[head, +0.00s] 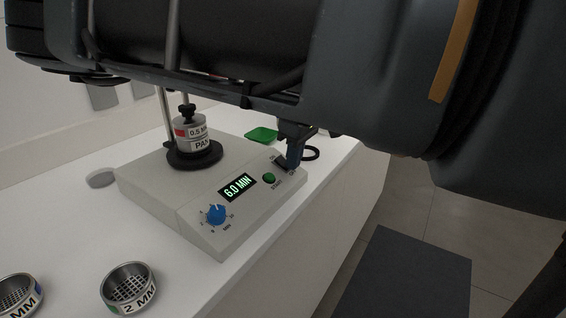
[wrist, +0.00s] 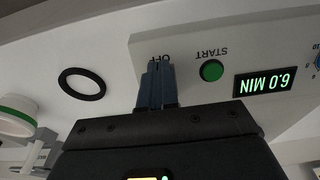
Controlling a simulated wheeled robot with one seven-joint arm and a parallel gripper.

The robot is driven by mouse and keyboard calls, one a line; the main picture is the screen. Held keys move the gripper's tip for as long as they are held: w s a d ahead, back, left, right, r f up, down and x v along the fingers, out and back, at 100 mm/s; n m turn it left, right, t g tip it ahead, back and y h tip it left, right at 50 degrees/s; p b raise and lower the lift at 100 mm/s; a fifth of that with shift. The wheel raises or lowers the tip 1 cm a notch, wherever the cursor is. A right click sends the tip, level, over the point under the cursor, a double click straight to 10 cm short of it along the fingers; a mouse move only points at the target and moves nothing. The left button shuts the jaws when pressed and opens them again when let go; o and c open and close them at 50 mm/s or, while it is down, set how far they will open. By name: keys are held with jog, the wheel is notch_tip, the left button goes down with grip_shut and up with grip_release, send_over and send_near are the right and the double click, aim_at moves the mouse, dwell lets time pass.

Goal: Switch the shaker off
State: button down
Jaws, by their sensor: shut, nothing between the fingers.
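The shaker (head: 150,190) is a pale grey box on the white bench, with a sloped front panel. Its display (head: 238,187) reads 6.0 MIN in green. A green START button (head: 269,178) sits right of the display, and a blue dial (head: 216,214) lower left. My gripper (head: 293,160) is shut and empty at the panel's right end, over the power switch spot. In the wrist view the closed fingertips (wrist: 157,68) are just below the OFF label, covering the switch. I cannot tell whether they touch it. A sieve stack (head: 197,137) stands clamped on the shaker.
Two loose sieves stand on the bench in front, one marked 2 MM (head: 128,288). A green dish (head: 261,134) lies behind the shaker. A black ring (wrist: 82,84) lies on the bench beside the gripper. The bench edge drops to the floor at right.

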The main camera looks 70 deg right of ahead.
jog(key=shift+s+a+r+p, duration=0.1)
jog(key=shift+s+r+p, duration=0.15)
jog(key=shift+r+p, duration=0.4)
jog(key=shift+s+r+p, duration=0.2)
jog(key=shift+r+p, duration=0.4)
jog(key=shift+r, duration=0.05)
jog(key=shift+s+a+r+p, duration=0.1)
jog(key=shift+s+r+p, duration=0.15)
jog(key=shift+r+p, duration=0.4)
notch_tip(320, 180, up, 8)
jog(key=s, duration=0.1)
jog(key=shift+f, duration=0.25)
jog(key=shift+s, duration=0.1)
